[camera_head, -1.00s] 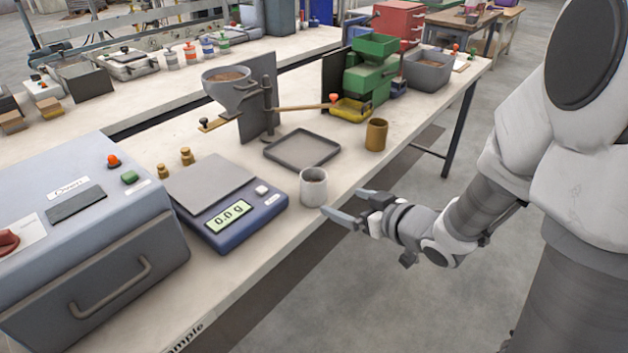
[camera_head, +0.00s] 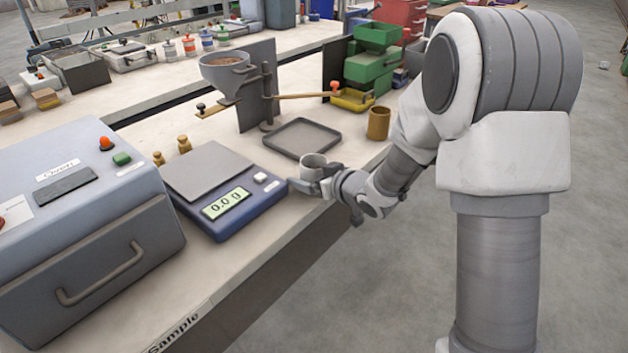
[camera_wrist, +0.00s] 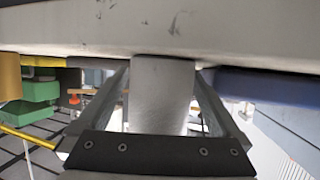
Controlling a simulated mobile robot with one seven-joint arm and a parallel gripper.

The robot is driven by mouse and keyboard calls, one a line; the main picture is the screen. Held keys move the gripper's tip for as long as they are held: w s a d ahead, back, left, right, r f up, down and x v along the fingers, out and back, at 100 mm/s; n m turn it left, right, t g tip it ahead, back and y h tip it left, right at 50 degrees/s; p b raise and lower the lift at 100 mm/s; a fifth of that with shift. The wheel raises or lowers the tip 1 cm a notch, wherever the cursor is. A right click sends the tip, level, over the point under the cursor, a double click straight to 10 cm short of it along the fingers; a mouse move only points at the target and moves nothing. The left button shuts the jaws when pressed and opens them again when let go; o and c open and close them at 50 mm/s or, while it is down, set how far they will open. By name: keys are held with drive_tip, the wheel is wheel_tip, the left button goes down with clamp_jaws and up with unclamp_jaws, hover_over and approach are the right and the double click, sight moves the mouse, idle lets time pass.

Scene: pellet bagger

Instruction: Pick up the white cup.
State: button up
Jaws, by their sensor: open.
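The white cup (camera_head: 313,163) stands upright on the front edge area of the workbench, just right of the scale. It also shows in the wrist view (camera_wrist: 161,95), upside down in that picture, between the two fingers. My gripper (camera_head: 316,182) is open, with one finger on each side of the cup. In the wrist view my gripper (camera_wrist: 163,82) has small gaps between its fingers and the cup wall. The lower part of the cup is partly hidden by the fingers in the head view.
A hopper stand (camera_head: 258,95) is farther back. The workbench (camera_head: 262,262) ends just in front of the cup.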

drive_tip(key=shift+w+a+f, duration=0.25)
drive_tip(key=shift+w+a, duration=0.15)
drive_tip(key=shift+w, duration=0.1)
drive_tip(key=c, duration=1.3)
drive_tip(key=shift+r, duration=0.1)
drive_tip(key=shift+c, duration=0.2)
